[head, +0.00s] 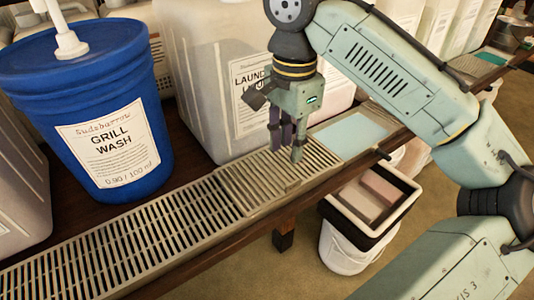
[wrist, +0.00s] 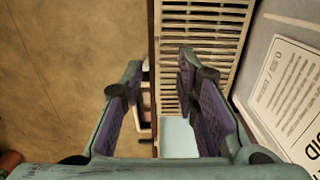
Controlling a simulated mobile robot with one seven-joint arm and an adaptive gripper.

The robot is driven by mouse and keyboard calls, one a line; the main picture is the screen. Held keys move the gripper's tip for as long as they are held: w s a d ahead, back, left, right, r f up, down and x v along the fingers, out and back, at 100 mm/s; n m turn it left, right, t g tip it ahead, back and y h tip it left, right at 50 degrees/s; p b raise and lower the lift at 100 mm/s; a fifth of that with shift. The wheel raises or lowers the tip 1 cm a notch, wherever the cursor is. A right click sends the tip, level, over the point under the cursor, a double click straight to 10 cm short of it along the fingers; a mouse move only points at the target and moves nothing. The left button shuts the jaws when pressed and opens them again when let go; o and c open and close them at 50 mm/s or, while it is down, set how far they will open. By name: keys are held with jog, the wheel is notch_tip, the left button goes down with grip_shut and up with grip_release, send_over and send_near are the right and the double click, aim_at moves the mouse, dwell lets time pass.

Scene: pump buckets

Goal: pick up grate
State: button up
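A beige slatted grate (head: 262,178) lies on the front edge of the wooden shelf, in front of the white laundry container. It is slightly raised over a longer slatted strip (head: 130,235) that runs to the lower left. My gripper (head: 287,152) points down over the grate's right part, its fingertips at or just above the slats; contact cannot be told. In the wrist view the two purple-padded fingers (wrist: 160,75) are apart with nothing between them. The grate (wrist: 200,45) shows beyond and beside the right finger there.
A blue Grill Wash bucket (head: 95,110) with a white pump stands at left. A white laundry container (head: 215,75) stands close behind the grate. A pale blue pad (head: 352,135) lies right of it. A white bin (head: 365,215) with blocks stands below the shelf edge.

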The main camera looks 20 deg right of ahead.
send_near(288, 182)
jog(key=s, duration=0.1)
jog(key=s+a+f, duration=0.1)
jog(key=shift+s+a, duration=0.15)
jog(key=shift+s, duration=0.25)
jog(key=shift+f+p, duration=0.45)
jog(key=shift+f, duration=2.35)
jog(key=shift+c, duration=0.5)
grip_shut()
